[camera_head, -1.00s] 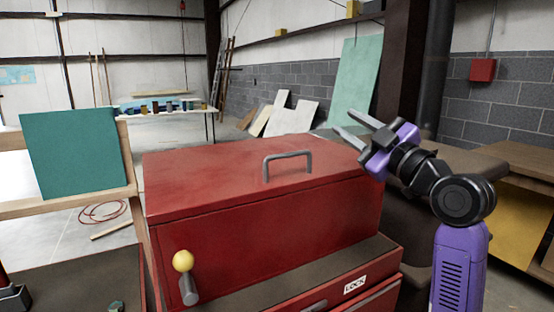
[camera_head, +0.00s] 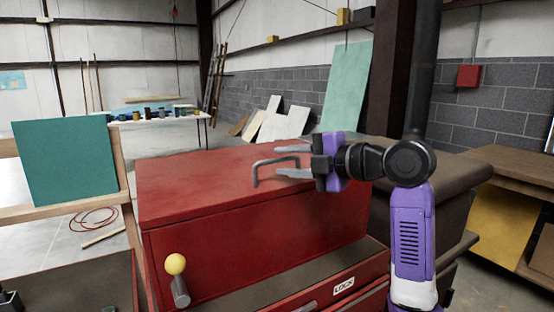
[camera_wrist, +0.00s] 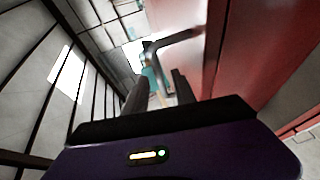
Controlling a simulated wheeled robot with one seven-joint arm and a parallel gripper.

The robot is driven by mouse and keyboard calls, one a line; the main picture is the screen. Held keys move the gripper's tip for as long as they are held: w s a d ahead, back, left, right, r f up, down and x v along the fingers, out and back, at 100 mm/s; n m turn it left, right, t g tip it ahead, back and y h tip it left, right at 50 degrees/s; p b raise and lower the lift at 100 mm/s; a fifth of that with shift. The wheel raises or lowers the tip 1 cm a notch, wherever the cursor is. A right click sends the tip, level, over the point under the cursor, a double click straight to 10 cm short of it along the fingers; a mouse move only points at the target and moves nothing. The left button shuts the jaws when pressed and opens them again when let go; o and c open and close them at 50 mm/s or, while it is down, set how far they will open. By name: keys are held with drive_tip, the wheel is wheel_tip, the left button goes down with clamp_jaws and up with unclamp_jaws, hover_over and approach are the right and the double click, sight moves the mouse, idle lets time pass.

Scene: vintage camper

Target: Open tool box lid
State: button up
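The red tool box (camera_head: 250,245) stands in front of me with its lid (camera_head: 190,180) shut. A grey bar handle (camera_head: 256,172) rises from the lid's top. My gripper (camera_head: 282,160) is over the lid at the handle's right end, fingers pointing left. Its fingers are apart and it holds nothing. In the wrist view the handle (camera_wrist: 183,37) shows just beyond and partly between the fingertips (camera_wrist: 161,80), with the red lid (camera_wrist: 255,45) to the right. I cannot tell whether a finger touches the handle.
A yellow-knobbed lever (camera_head: 175,264) is at the box's front left. A drawer labelled LOCK (camera_head: 344,285) lies below. A green panel (camera_head: 66,160) stands on a wooden frame at left. A dark seat-like block (camera_head: 440,215) is behind my arm at right.

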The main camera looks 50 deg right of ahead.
sight(280, 161)
drive_tip(key=shift+x, duration=1.5)
drive_tip(key=shift+c, duration=0.4)
clamp_jaws()
drive_tip(key=shift+f, duration=0.15)
